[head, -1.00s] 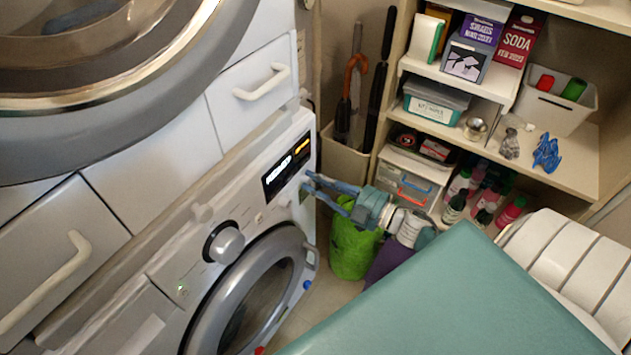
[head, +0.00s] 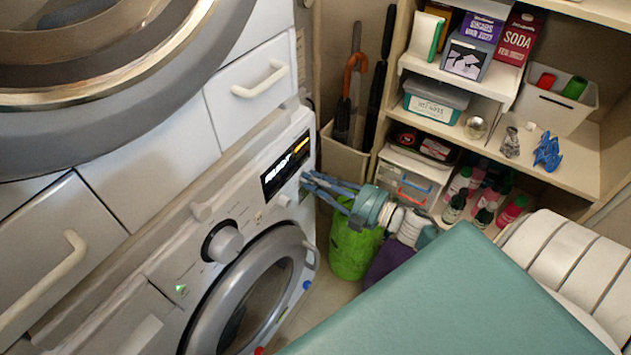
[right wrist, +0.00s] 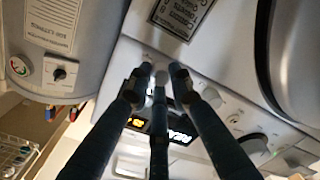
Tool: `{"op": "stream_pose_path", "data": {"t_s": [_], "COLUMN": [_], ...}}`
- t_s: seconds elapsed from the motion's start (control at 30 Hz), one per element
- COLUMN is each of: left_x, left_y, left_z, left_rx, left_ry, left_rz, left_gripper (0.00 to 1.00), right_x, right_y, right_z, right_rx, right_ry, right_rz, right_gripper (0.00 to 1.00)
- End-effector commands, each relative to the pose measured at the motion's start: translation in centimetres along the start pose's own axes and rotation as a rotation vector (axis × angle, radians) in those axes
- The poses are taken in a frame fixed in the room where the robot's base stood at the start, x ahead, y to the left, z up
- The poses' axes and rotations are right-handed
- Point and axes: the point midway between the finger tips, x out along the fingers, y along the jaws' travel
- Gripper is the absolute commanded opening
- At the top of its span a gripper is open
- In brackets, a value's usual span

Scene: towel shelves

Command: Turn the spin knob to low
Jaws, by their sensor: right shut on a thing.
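The lower white washing machine (head: 165,270) has a control panel with a lit display (head: 287,166), a large round dial (head: 226,244) and small knobs. My right gripper (head: 306,182) reaches in from the right to the panel's right end, beside the display. In the right wrist view its blue fingers (right wrist: 160,76) converge on a small pale knob (right wrist: 160,92) and are shut on it. The fingers hide most of this knob, and its label and setting cannot be read. Another small knob (head: 283,200) is left of the gripper. My left gripper is not in view.
The machine's round door (head: 250,300) is below the panel. A green bin (head: 354,245) stands on the floor under my right gripper. Shelves (head: 572,165) with bottles and boxes are at the right. A grey cylindrical appliance (right wrist: 70,45) shows in the right wrist view.

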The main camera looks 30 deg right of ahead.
Motion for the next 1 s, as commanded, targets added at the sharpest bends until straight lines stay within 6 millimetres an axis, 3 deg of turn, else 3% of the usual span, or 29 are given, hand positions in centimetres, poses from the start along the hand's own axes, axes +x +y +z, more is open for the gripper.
{"op": "stream_pose_path", "data": {"t_s": [0.5,1.0], "left_x": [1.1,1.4], "left_y": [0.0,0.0], "left_z": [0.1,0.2], "left_rx": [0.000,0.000], "left_ry": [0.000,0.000], "left_rz": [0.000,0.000], "left_gripper": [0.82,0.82], "right_x": [0.1,0.1], "right_y": [-0.2,-0.3], "right_z": [-0.3,-0.4], "right_rx": [-0.394,-0.506], "right_ry": [-0.005,-0.009], "right_rz": [-0.005,-0.009], "right_gripper": [0.00,0.00]}}
